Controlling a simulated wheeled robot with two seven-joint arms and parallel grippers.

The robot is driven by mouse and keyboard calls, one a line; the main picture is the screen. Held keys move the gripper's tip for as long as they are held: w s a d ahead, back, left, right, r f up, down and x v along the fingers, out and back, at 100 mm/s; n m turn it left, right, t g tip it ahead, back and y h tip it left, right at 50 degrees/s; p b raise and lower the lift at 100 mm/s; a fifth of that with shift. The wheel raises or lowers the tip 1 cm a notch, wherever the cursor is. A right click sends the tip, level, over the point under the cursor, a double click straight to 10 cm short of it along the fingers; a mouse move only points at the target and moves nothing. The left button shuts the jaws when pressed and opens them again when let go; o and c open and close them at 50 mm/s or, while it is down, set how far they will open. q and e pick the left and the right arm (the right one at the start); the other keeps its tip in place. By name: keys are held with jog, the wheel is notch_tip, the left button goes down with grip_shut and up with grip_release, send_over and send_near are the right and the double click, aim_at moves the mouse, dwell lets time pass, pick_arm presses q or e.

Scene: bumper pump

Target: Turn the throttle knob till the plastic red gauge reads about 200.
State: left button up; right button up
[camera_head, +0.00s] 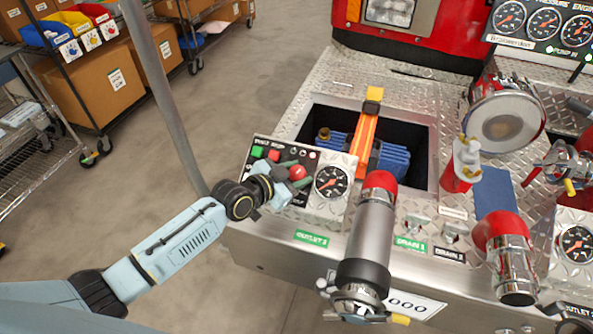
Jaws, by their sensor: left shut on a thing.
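The throttle knob (297,173) is a small red knob on the tilted control panel, left of a round gauge. My left gripper (294,174) reaches in from the left and is shut on this red knob, its fingers on either side of it. The gauge (331,181) beside it has a black face and a pale rim; its needle is too small to read. I cannot tell which gauge in view is the plastic red one. My right gripper does not show.
The control panel (258,141) also has green and red buttons. A large hose fitting (370,235) with a red collar stands right of the gauge. Behind is an open recess with a blue unit (394,160). Shelves with boxes stand far left; the floor between is clear.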

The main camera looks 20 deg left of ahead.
pick_arm(q)
jog(key=o, duration=0.7)
jog(key=shift+s+a, duration=0.1)
jog(key=p+v, duration=0.2)
jog(key=v, duration=1.1)
